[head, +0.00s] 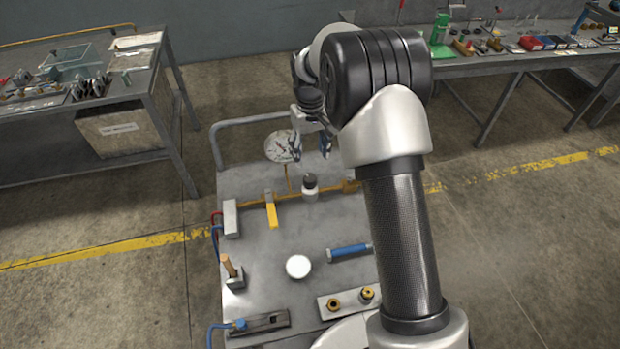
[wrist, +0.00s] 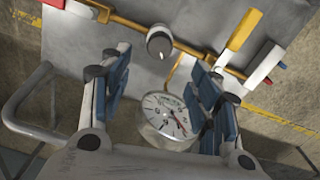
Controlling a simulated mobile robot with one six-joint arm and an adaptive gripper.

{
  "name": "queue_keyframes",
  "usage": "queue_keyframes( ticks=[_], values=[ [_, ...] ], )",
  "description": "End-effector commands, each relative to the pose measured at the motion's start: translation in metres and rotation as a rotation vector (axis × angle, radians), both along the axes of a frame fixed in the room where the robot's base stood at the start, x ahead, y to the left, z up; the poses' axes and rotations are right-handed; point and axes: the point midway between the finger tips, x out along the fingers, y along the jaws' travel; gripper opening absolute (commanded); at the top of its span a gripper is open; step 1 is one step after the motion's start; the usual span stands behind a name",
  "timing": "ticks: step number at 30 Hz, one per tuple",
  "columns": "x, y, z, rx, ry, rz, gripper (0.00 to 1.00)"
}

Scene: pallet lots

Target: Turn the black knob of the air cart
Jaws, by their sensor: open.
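The air cart (head: 262,265) is a grey-topped cart in the middle of the head view. Its black knob (head: 310,181) sits on a pale round body on the brass pipe, near the cart's far end. In the wrist view the knob (wrist: 159,42) shows at the top centre, beyond the fingertips. My gripper (head: 311,147) is open and empty above the far end of the cart, apart from the knob. Its blue-padded fingers (wrist: 161,72) stand wide apart in the wrist view, with the knob between their lines. My arm hides the cart's right side.
A round pressure gauge (head: 280,147) stands close to the gripper; it also shows between the fingers in the wrist view (wrist: 167,114). A yellow lever (head: 271,212) is left of the knob. A white disc (head: 298,267) and blue cylinder (head: 349,250) lie nearer.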

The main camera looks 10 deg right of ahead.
Motion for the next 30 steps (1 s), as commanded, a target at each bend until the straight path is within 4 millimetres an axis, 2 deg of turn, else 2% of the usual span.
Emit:
queue_keyframes(
  ticks=[1,6,12,15,21,29,30],
  values=[
    [-0.001,0.000,-0.015,-0.001,0.003,0.000,0.56],
    [-0.001,0.000,-0.053,0.000,0.002,0.000,0.56],
    [-0.001,0.000,-0.090,0.000,0.002,0.000,0.56],
    [0.000,0.000,-0.101,0.000,0.000,0.000,0.56],
    [0.000,0.000,-0.112,0.000,-0.001,0.000,0.56],
    [0.000,0.000,-0.112,0.000,-0.001,0.000,0.56],
    [0.000,0.000,-0.112,0.000,-0.001,0.000,0.54]
  ],
)
